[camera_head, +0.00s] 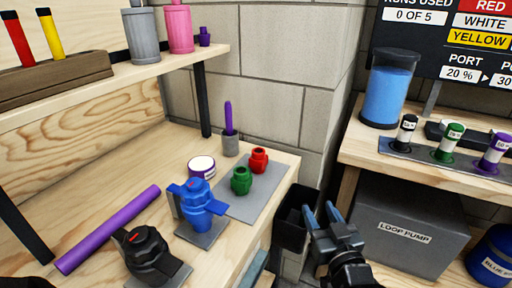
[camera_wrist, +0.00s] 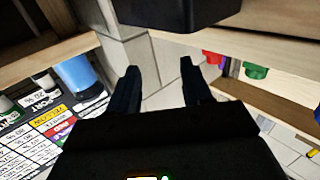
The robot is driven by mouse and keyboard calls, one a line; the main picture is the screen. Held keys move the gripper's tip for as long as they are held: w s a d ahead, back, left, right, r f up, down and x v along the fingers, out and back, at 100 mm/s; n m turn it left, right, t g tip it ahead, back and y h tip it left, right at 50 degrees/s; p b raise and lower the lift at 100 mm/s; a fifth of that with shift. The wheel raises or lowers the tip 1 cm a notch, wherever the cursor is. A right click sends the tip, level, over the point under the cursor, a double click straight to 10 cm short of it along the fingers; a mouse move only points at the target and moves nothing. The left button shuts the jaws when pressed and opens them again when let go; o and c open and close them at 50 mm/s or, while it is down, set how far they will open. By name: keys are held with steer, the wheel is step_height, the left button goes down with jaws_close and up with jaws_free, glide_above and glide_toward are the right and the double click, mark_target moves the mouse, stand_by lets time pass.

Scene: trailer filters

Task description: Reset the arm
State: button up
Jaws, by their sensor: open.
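My gripper (camera_head: 332,214) is at the lower right of the head view, in the gap between the left workbench (camera_head: 250,222) and the right bench (camera_head: 355,152). Its two fingers point up and stand apart with nothing between them. In the wrist view my gripper (camera_wrist: 165,78) also shows two spread fingers with an empty gap. The wrist picture looks upside down. A black bin (camera_head: 292,222) stands just left of my gripper in the head view.
The left workbench carries a blue valve (camera_head: 198,208), a black valve (camera_head: 147,252), a purple tube (camera_head: 108,228), a red fitting (camera_head: 259,160) and a green fitting (camera_head: 241,180). A blue cylinder (camera_head: 388,90) stands on the right bench, with a loop pump box (camera_head: 408,228) below.

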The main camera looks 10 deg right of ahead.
steer(key=s+f+g+p, duration=0.1)
steer(key=s+f+p, duration=0.1)
steer(key=s, duration=1.2)
steer(key=s+r+p, duration=0.1)
steer(key=s+r, duration=0.3)
steer(key=s, duration=0.5)
steer(key=s+r+g+p, duration=0.1)
steer(key=s+r, duration=0.3)
steer(key=s, duration=0.5)
steer(key=s+r+g+p, duration=0.1)
steer(key=s+r, duration=0.4)
steer(key=s, duration=0.5)
steer(key=shift+p, duration=0.6)
steer(key=shift+a, duration=0.1)
